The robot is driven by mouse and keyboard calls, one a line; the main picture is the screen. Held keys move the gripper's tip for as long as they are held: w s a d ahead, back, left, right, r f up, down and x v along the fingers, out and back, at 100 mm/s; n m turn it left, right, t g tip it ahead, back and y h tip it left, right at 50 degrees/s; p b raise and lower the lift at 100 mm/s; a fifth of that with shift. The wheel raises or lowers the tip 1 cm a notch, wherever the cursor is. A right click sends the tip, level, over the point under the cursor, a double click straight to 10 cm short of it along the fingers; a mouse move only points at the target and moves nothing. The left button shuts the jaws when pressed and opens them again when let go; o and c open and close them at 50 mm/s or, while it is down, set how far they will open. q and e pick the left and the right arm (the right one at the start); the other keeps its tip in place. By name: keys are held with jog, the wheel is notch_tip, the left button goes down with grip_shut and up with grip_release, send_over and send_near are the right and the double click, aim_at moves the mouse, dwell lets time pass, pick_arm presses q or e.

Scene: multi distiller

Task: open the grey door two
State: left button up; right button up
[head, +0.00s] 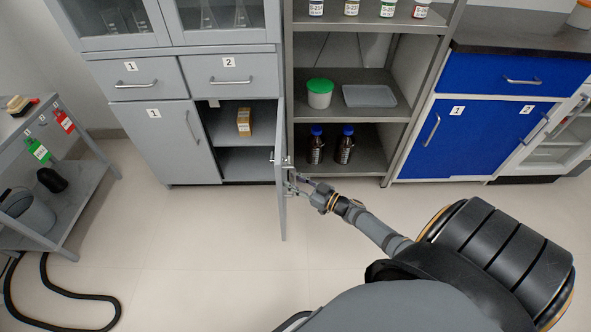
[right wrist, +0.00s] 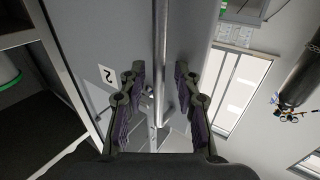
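Grey door two (head: 281,205) is the right lower door of the grey cabinet. It stands swung well out, nearly edge-on in the head view, and the inside of its compartment shows. In the right wrist view the door (right wrist: 120,35) bears a label "2", and its vertical metal bar handle (right wrist: 160,50) runs between my fingers. My right gripper (head: 294,185) is at the door's outer face, by the handle. Its fingers (right wrist: 159,72) are apart on either side of the bar, with gaps visible. My left gripper is not in view.
The compartment holds a small brown box (head: 244,122) on its shelf. An open grey rack (head: 385,140) with bottles stands right of the door. Grey door one (head: 165,140) is shut at the left. The floor (head: 200,250) before the cabinet is clear.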

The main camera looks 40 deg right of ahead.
jog(key=v, duration=1.2)
jog(key=shift+f, duration=0.1)
